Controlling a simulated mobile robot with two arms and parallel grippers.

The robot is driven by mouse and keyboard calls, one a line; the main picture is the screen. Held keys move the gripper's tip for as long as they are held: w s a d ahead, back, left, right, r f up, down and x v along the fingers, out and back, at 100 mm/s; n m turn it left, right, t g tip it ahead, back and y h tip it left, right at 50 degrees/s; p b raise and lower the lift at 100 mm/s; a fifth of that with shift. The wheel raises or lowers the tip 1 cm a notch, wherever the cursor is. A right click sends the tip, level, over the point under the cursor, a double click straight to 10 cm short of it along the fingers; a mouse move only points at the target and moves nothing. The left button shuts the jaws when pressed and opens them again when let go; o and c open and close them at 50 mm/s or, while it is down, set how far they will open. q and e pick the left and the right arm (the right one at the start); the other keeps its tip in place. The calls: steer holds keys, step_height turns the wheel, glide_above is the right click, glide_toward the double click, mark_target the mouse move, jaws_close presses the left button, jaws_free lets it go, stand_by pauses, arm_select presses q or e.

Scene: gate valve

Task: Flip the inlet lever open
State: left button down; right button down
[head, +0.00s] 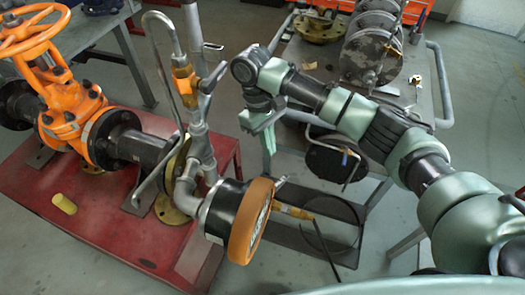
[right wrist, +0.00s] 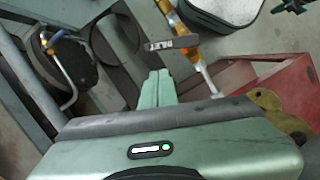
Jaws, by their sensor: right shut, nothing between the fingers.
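In the right wrist view, a dark flat lever (right wrist: 172,45) with pale lettering sits across a brass valve (right wrist: 185,40). The lettering is too small to read with certainty, but this looks like the inlet lever. The brass valve also shows in the head view (head: 294,211), at the right of the orange-rimmed round gauge. My right gripper (head: 269,146) hangs behind and above that valve, fingers pointing down. In the right wrist view its green fingers (right wrist: 158,80) are together and empty, apart from the lever. My left gripper is not in view.
The orange-rimmed gauge (head: 250,222) and upright grey piping (head: 200,148) stand close to the left of my right gripper. A second brass valve (head: 185,82) is higher on the piping. A red stand (head: 95,215) carries the orange gate valve (head: 65,105). A cart (head: 415,100) stands behind.

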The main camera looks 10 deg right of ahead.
steer(key=x, duration=0.9)
steer(key=shift+f+p, duration=0.15)
steer(key=shift+p, duration=0.3)
steer(key=shift+s+d, duration=0.1)
steer(key=shift+s, duration=0.05)
